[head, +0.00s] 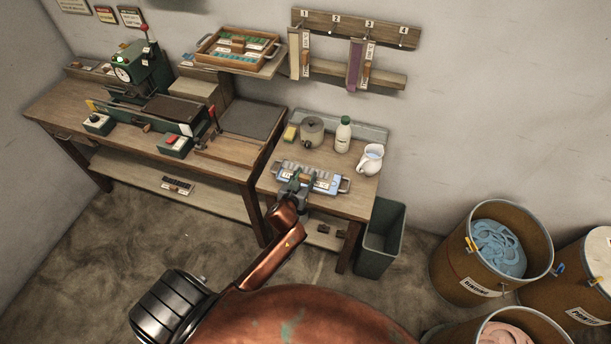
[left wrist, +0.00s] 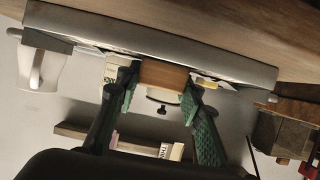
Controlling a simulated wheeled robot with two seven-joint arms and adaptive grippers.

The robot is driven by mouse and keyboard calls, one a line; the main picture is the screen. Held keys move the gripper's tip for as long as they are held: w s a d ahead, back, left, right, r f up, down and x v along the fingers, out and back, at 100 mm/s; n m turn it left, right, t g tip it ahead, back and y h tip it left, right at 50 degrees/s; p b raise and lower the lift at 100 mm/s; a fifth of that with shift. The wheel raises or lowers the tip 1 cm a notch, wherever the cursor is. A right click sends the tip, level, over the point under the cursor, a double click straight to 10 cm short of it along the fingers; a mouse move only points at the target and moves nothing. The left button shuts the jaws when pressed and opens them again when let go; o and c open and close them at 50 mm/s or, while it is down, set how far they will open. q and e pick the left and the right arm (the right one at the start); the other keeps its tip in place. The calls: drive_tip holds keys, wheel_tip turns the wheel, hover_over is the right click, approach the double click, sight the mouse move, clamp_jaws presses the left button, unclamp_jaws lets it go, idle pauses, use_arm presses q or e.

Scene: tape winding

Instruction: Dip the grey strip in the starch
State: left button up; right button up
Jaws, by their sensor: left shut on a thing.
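A shallow metal tray (head: 326,184) with a handle at each end sits at the front of the small right-hand table; pale blue and white show inside it. Its long side (left wrist: 150,36) crosses the top of the left wrist view. My left gripper (head: 301,180) is over the tray. Its green fingers (left wrist: 162,88) are shut on a small wooden block (left wrist: 165,75), which sits at the tray's edge in that view. I cannot clearly make out a grey strip, nor whether anything on the block touches the tray's contents. My right gripper is not in view.
Behind the tray stand a yellow block (head: 290,133), a round grey pot (head: 311,132), a white bottle (head: 343,135) and a white jug (head: 371,159). Cream (head: 295,52) and purple (head: 354,64) strips hang on wall pegs. A green bin (head: 381,240) and barrels (head: 480,285) stand right.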

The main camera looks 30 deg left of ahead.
use_arm(q)
drive_tip(key=shift+f, duration=0.5)
idle(0.4)
idle(1.3)
drive_tip(key=shift+r, duration=0.15)
drive_tip(key=shift+d+r+p, duration=0.1)
drive_tip(key=shift+r+p, duration=2.3)
drive_tip(key=shift+p, duration=0.05)
drive_tip(key=shift+r+p, duration=0.5)
drive_tip(key=shift+r, duration=0.05)
drive_tip(key=shift+f, duration=0.1)
wheel_tip(320, 180, up, 5)
drive_tip(key=p, duration=0.5)
